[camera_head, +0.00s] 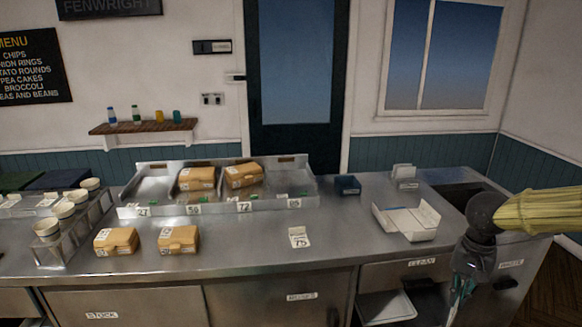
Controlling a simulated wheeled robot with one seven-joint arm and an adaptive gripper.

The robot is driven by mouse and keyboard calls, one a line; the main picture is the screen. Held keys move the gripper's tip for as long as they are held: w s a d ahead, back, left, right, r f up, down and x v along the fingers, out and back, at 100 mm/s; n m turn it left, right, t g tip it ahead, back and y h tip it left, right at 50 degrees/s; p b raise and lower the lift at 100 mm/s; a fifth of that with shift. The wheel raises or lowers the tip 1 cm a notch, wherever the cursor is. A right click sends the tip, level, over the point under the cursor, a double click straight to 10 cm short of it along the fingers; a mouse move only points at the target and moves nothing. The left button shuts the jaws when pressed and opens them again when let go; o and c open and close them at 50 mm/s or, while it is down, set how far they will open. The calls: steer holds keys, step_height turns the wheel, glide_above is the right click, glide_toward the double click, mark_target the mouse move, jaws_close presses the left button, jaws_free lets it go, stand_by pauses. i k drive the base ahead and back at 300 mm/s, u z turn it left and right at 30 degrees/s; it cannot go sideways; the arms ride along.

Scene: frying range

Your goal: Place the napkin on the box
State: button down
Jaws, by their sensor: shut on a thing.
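My gripper (459,294) hangs down at the lower right, in front of the counter edge in the picture. It is shut on a thin, pale teal thing that shows only as a sliver; I cannot tell for sure that it is the napkin. An open white box (410,222) with raised flaps stands on the counter, up and left of my gripper. Closed tan boxes (116,241) and (179,239) stand at the counter's left front. More tan boxes (244,174) lie in the metal rack. Which box the task means is not marked.
The steel counter (345,225) has bare room between the ticket (299,237) and the white box. A small dark blue container (347,185) and a white holder (404,173) stand behind. A dark sink opening (465,194) is at right.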

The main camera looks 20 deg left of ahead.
mark_target(253, 169)
steer(key=u, duration=0.9)
